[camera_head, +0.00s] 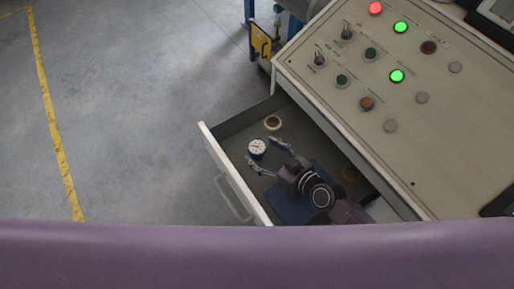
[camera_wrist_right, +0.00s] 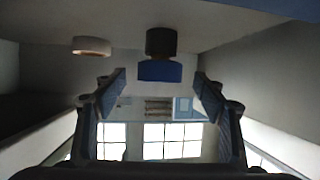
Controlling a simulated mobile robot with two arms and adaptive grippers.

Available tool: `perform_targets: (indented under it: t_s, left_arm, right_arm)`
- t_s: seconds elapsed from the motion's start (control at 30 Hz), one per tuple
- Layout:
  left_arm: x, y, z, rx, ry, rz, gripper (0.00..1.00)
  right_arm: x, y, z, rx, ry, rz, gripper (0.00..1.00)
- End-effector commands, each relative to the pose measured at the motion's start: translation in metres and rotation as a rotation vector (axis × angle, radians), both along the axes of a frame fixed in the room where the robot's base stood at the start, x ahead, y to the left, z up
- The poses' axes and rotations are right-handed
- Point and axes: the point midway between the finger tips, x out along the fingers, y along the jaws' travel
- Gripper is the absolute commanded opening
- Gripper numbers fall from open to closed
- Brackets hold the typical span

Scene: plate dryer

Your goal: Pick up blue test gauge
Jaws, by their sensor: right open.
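The test gauge (camera_head: 257,148) lies in the open drawer with its round white dial facing up. In the right wrist view the gauge (camera_wrist_right: 160,70) shows a blue body with a dark part beside it. My right gripper (camera_head: 268,158) reaches into the drawer with its fingers spread, close to the gauge. In the right wrist view the gripper (camera_wrist_right: 160,82) has one finger on each side of the gauge, with gaps between, and holds nothing. My left gripper is not in view.
The drawer's front wall (camera_head: 235,175) and sides surround the arm. A blue flat item (camera_head: 290,208) is partly under my arm. The control panel (camera_head: 440,130) overhangs the right side.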

Motion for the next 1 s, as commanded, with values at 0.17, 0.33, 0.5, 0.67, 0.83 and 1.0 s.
perform_targets:
  t_s: [0.17,0.33,0.5,0.67,0.83,1.0]
  left_arm:
    - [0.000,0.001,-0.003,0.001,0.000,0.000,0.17]
    - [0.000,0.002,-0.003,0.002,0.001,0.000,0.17]
    - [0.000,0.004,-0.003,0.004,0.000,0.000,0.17]
    - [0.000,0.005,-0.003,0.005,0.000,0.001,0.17]
    - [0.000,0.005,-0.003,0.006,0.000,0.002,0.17]
    - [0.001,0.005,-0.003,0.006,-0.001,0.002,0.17]
  right_arm:
    - [0.018,0.015,-0.012,0.001,-0.002,0.000,0.65]
    - [0.024,0.022,-0.017,0.000,0.000,0.001,0.65]
    - [0.024,0.022,-0.016,0.000,0.000,0.001,0.65]
    - [0.024,0.021,-0.016,0.000,0.000,0.000,0.52]
    - [0.024,0.021,-0.016,0.000,0.000,0.000,0.33]
    - [0.024,0.021,-0.016,0.000,0.000,0.000,0.15]
